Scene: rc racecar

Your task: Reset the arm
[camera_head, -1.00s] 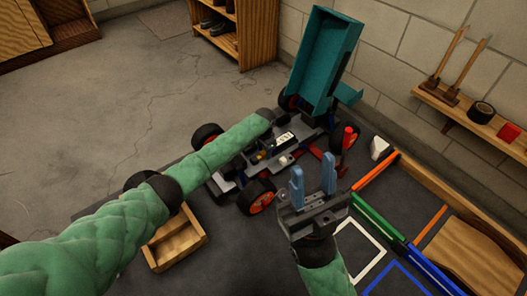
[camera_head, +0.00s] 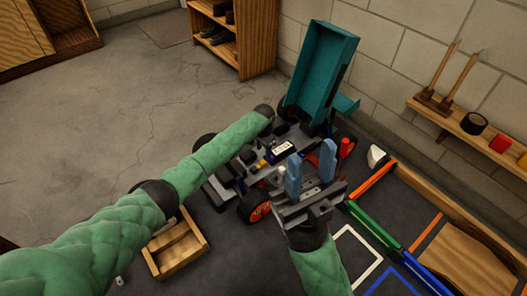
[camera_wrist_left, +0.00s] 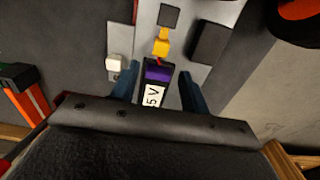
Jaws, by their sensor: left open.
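The labelled block also shows in the head view (camera_head: 283,148). My right gripper (camera_head: 310,156) is open, its two blue fingers apart, in front of the car.
A wall shelf (camera_head: 455,130) holds tools, a black roll and a red block. Open floor lies at the left.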

